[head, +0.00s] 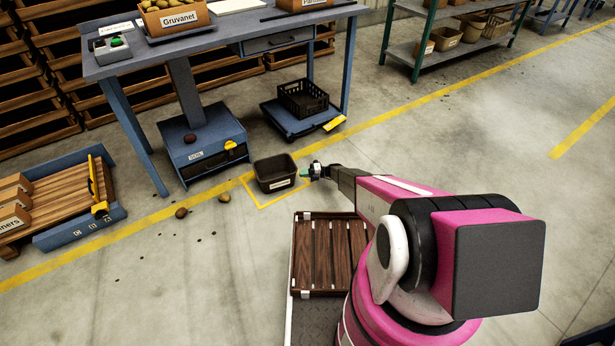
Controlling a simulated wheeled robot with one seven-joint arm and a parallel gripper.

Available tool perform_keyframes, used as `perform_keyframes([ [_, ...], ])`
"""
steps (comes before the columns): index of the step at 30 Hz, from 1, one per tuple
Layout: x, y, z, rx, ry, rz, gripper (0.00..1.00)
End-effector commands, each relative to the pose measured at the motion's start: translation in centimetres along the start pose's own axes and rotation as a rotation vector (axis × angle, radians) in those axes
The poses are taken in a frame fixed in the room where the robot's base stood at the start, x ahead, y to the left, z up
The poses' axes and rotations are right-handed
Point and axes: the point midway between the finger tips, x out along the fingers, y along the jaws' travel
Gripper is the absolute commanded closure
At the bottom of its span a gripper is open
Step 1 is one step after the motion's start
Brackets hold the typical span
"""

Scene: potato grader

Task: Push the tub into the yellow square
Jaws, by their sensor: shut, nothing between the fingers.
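The tub (275,172) is a dark, open container with a white label on its front, standing upright on the concrete floor. The yellow square (258,207) is a painted outline on the floor. Its left and front lines show, and the tub stands over its upper part and hides some of it. My gripper (307,173) is shut and empty at the tub's right side, low near the floor. It is very close to the tub; I cannot tell if it touches.
A blue-grey table (215,42) stands behind the tub, with a blue scale (205,150) and a dolly holding a black crate (303,98) below. Potatoes (181,213) lie left of the square. A blue-edged pallet (75,205) is far left.

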Motion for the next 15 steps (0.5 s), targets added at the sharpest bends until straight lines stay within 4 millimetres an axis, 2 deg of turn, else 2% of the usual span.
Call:
perform_keyframes([
  [11,0.2,0.0,0.2,0.000,0.000,0.000,1.00],
  [15,1.2,-0.1,1.3,0.000,0.002,0.000,1.00],
])
